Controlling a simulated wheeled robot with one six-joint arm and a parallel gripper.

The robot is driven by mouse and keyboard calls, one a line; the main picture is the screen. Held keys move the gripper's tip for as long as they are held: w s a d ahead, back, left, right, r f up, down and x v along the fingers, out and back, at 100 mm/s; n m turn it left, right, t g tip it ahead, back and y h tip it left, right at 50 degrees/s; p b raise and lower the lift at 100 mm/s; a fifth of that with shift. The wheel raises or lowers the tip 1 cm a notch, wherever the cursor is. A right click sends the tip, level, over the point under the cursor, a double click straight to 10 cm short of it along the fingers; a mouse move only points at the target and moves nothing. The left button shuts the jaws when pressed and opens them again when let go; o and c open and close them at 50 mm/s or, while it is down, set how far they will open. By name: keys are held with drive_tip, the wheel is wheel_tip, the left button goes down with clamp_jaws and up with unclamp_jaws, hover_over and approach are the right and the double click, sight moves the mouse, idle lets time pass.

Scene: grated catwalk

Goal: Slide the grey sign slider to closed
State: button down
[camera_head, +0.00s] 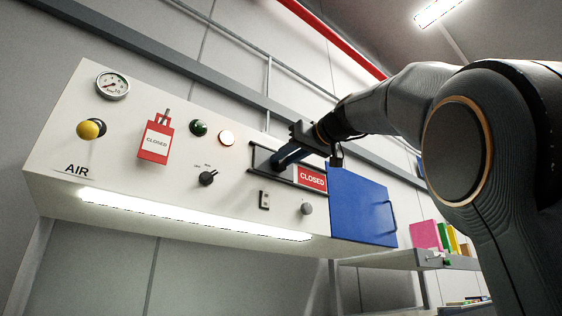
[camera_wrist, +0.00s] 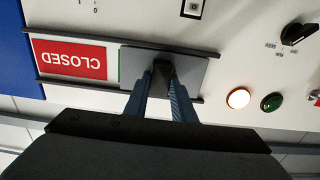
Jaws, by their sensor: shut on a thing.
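The grey sign slider (camera_wrist: 190,66) sits in a dark rail frame on the white panel (camera_head: 60,150). It shows as a grey plate with a dark knob, at the end of the frame away from the blue door. Beside it, the red CLOSED sign (camera_head: 311,178) is uncovered; it also shows upside down in the wrist view (camera_wrist: 72,60). A thin green strip shows at the plate's edge by the red sign. My gripper (camera_wrist: 163,78) is shut on the slider's knob, one blue finger on each side. In the head view my gripper (camera_head: 284,160) hides much of the plate.
A blue door (camera_head: 361,207) with a handle is right of the slider. Left are a selector knob (camera_head: 208,178), a lit button (camera_head: 226,138), a green button (camera_head: 198,128), a red CLOSED tag (camera_head: 156,140), a yellow knob (camera_head: 88,130) and a gauge (camera_head: 112,85). A grey knob (camera_head: 306,208) sits below.

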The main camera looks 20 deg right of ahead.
drive_tip(key=c, duration=1.5)
unclamp_jaws()
drive_tip(key=shift+s, duration=0.1)
drive_tip(key=shift+b+v, duration=1.4)
drive_tip(key=shift+v, duration=2.45)
